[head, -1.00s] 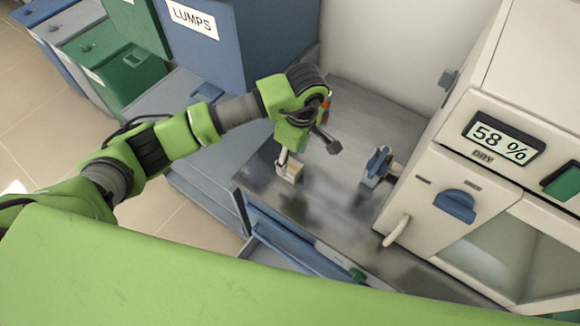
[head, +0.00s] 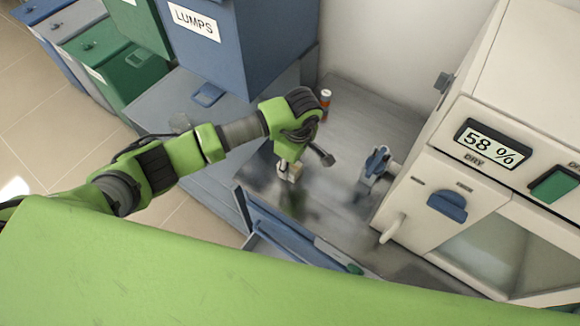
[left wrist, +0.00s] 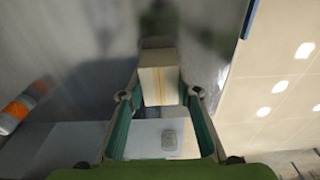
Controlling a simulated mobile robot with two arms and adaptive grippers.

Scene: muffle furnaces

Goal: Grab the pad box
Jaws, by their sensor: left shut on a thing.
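The pad box (head: 296,174) is a small cream block above the grey metal worktop, at the end of my left arm. It also shows in the left wrist view (left wrist: 160,82), with thin tan stripes on its near side, between the fingertips. My left gripper (head: 288,168) points down and is shut on the pad box. In the wrist view its two green-lined fingers (left wrist: 160,94) stand on either side of the box. Part of the box is hidden by the gripper in the head view. My right gripper is not in view.
A white furnace with a "58 %" display (head: 490,144) stands at the right. A blue-and-white device (head: 377,165) stands before it. An orange-and-white bottle (head: 326,98) stands behind my arm. A blue drawer (head: 290,235) is open at the front. The "LUMPS" bin (head: 240,50) is at the back left.

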